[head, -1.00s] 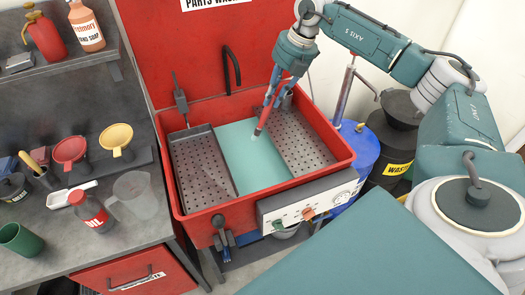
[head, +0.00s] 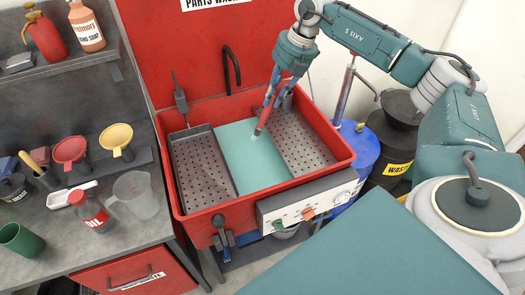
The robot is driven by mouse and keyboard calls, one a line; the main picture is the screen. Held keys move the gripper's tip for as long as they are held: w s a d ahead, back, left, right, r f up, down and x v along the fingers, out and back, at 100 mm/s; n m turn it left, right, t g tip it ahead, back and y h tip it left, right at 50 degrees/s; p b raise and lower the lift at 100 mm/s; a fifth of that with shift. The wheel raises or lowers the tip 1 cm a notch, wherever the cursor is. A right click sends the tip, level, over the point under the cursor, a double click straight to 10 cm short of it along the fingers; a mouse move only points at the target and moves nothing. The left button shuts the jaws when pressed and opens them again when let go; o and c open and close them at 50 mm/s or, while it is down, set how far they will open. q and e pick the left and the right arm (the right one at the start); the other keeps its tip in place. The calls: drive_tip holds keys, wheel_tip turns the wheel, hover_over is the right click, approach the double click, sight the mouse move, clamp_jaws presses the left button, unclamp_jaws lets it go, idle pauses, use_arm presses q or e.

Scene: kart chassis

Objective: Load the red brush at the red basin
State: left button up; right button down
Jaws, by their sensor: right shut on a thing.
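The red basin (head: 186,206) is a parts washer with a raised red lid behind it, perforated trays at both sides and pale teal liquid (head: 243,160) in the middle. My right gripper (head: 270,96) reaches down over the basin, shut on the red brush (head: 263,118). I cannot tell how deep the tip is. My left gripper is not in view.
A grey bench (head: 60,258) at left holds a clear jug (head: 137,195), an oil bottle (head: 91,211), red and yellow funnels and a green cup (head: 20,240). A blue drum (head: 357,152) and a black waste container (head: 396,140) stand right of the basin.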

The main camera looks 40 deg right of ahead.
wheel_tip(320, 180, up, 4)
drive_tip(key=p, duration=0.3)
drive_tip(key=shift+p, duration=0.3)
idle(0.7)
